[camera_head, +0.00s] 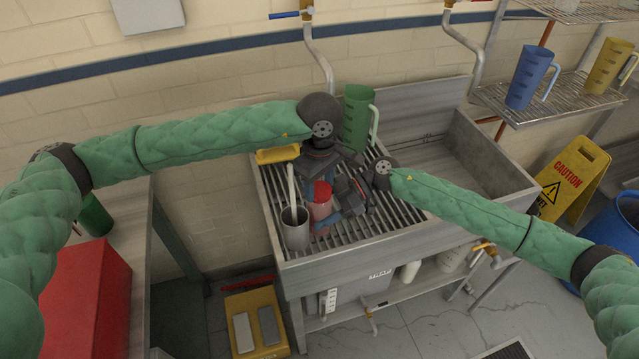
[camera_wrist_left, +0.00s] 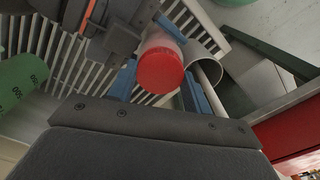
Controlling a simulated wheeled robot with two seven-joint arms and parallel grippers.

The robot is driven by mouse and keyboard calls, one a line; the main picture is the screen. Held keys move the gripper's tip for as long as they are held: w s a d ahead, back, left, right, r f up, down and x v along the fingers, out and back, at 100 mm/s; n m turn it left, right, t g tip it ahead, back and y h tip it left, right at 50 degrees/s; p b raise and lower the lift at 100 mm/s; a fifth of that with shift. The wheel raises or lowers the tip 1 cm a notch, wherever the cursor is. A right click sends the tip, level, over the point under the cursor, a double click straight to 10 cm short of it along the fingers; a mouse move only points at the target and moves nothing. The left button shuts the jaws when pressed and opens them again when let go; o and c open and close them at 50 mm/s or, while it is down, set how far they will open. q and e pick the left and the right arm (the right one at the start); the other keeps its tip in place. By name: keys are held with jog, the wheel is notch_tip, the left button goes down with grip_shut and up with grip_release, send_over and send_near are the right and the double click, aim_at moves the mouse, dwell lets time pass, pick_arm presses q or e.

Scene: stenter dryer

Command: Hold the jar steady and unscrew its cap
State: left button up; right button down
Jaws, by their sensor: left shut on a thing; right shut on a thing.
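The jar (camera_head: 319,211), pinkish and upright, stands on the slatted drainboard of the sink. Its red cap (camera_head: 322,189) is on top, and it also shows in the left wrist view (camera_wrist_left: 160,70). My left gripper (camera_head: 321,184) reaches down from above and is shut on the cap, with a blue finger on each side of it in the left wrist view. My right gripper (camera_head: 326,215) comes in from the right, lower down, and is shut on the jar's body. The grippers partly hide the jar, and its finger contacts are hard to see.
A grey metal cup (camera_head: 295,231) with a white handle stands close left of the jar. A green jug (camera_head: 357,118) stands behind my grippers, and a yellow block (camera_head: 277,155) lies at the back left. The sink basin (camera_head: 452,160) to the right is empty.

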pick_arm(q)
jog(key=n, duration=1.9)
jog(key=shift+r, duration=0.1)
jog(key=n, duration=0.6)
jog(key=shift+w, duration=0.1)
jog(key=o, duration=1.1)
jog(key=shift+r, duration=0.1)
